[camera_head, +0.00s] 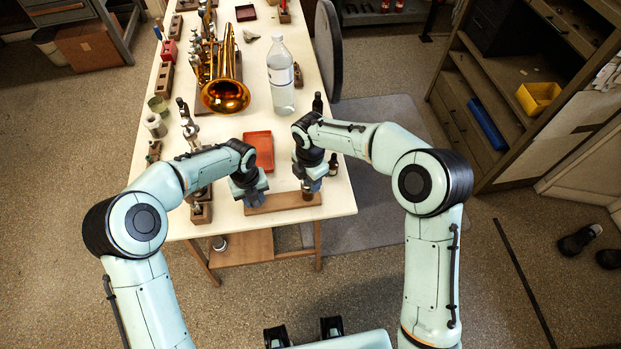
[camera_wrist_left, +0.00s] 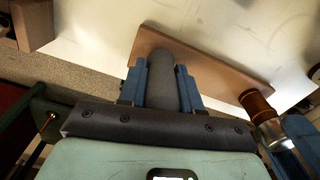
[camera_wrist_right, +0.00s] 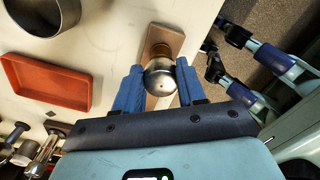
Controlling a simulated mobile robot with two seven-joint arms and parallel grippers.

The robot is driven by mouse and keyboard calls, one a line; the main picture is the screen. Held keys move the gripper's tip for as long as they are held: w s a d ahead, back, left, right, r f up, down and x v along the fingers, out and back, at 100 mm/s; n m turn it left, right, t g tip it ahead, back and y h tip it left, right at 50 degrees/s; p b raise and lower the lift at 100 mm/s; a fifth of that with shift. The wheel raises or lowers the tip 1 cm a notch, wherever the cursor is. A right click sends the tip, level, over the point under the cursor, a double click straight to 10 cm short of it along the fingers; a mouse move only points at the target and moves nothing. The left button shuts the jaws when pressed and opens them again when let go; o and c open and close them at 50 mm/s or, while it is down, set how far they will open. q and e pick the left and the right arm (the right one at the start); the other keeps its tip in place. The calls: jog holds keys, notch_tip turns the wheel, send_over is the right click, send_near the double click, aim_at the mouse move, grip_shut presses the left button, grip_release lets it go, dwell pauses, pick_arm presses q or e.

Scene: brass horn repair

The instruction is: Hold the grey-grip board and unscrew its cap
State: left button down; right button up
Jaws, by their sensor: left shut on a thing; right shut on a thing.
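The brown wooden board (camera_head: 284,203) lies at the near edge of the table. In the left wrist view its grey grip (camera_wrist_left: 184,88) stands between the blue fingers of my left gripper (camera_wrist_left: 163,82), which is shut on it. The board's bare surface (camera_wrist_left: 215,67) shows behind the grip. At the board's other end, a round metal cap (camera_wrist_right: 160,79) sits between the fingers of my right gripper (camera_wrist_right: 158,88), which is shut on it. A brown cylindrical part (camera_wrist_left: 257,103) shows below the cap. In the head view my grippers hide most of the grip and cap.
A red tray (camera_head: 259,150) lies just behind the board. A clear bottle (camera_head: 281,76) and a brass horn (camera_head: 226,92) stand further back. Blocks and tools line the table's left side.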

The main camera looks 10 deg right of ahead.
jog(key=n, duration=0.2)
jog(key=shift+w+a+n, duration=0.1)
jog(key=shift+n, duration=0.3)
jog(key=shift+n, duration=0.9)
jog(key=n, duration=0.3)
jog(key=shift+w+a, duration=0.1)
jog(key=shift+a, duration=0.05)
jog(key=shift+n, duration=0.4)
jog(key=shift+n, duration=0.5)
jog(key=n, duration=0.3)
jog(key=shift+a+n, duration=0.2)
jog(key=shift+n, duration=0.2)
